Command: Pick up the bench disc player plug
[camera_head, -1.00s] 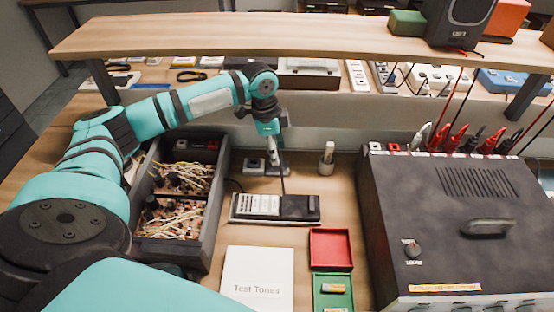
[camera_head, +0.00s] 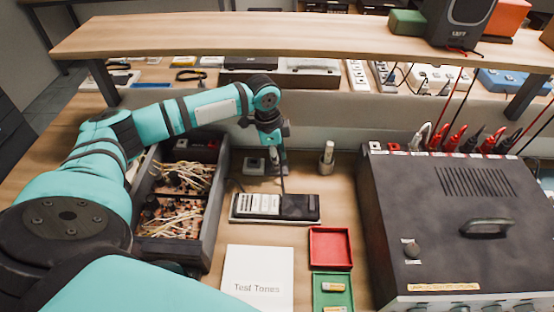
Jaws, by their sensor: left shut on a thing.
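My left gripper (camera_head: 278,163) points down at the back of the bench, just behind the disc player. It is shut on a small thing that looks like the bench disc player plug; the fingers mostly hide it. The disc player (camera_head: 272,207) is a flat dark unit with a pale left part, lying in the middle of the bench. A dark cord (camera_head: 237,184) shows at its back left. A small grey socket box (camera_head: 255,166) stands just left of the gripper. My right gripper is not in view.
An open dark box of wires (camera_head: 212,215) stands left, under my arm. A large dark instrument (camera_head: 450,215) with upright leads fills the right. A white booklet (camera_head: 257,275), a red tray (camera_head: 331,248) and a small metal post (camera_head: 327,157) are nearby. A wooden shelf (camera_head: 230,35) spans the back.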

